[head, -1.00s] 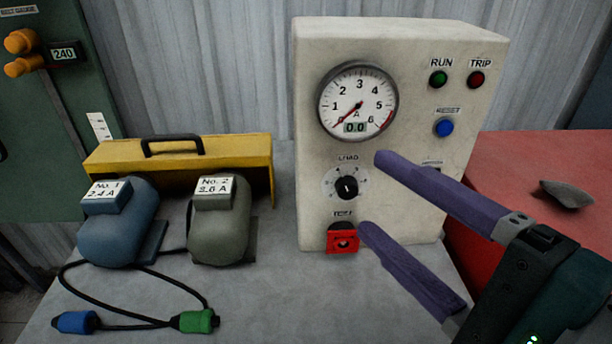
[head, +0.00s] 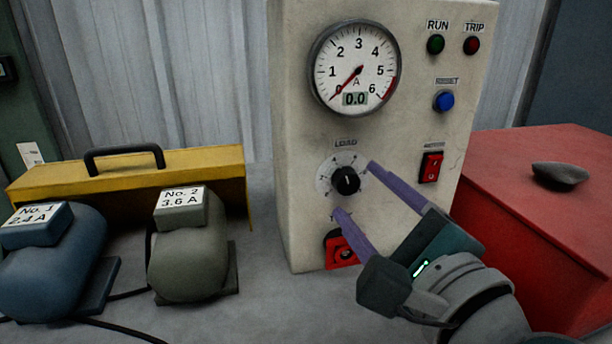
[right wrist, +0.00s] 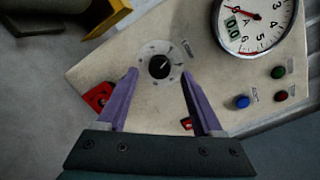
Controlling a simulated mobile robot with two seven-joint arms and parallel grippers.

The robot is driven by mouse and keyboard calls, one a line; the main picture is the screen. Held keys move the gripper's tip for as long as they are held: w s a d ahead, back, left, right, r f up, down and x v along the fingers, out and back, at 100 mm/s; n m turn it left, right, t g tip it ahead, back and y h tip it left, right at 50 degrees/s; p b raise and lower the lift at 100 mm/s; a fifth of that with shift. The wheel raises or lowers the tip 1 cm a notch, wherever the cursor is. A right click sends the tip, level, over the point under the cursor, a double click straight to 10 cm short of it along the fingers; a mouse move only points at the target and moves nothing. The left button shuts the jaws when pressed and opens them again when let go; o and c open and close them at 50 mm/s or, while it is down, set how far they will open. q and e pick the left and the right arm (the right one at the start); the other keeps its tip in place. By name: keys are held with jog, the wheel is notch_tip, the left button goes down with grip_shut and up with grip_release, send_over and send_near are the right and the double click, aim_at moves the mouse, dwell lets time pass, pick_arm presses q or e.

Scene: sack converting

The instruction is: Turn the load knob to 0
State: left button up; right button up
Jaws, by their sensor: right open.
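The black load knob (head: 346,181) sits on a pale marked dial on the front of the cream test box (head: 290,150). It also shows in the right wrist view (right wrist: 159,66), ahead of and between the fingertips. Its white pointer line is small; I cannot read the setting surely. My right gripper (head: 353,189) is open, with its purple fingers pointing at the panel on either side of the knob; in the right wrist view (right wrist: 160,72) nothing is between them. Whether a fingertip touches the panel I cannot tell. My left gripper is not in view.
Above the knob, a round gauge (head: 355,68) reads 0.0. A red socket (head: 341,250) lies below, a red rocker switch (head: 431,167) and blue reset button (head: 443,102) to the right. Two motors, No. 1 (head: 50,265) and No. 2 (head: 188,250), stand left. A red box (head: 530,220) stands right.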

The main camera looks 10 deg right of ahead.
jog(key=shift+w+a, duration=0.15)
jog(key=shift+w, duration=0.7)
jog(key=shift+c, duration=0.4)
grip_shut()
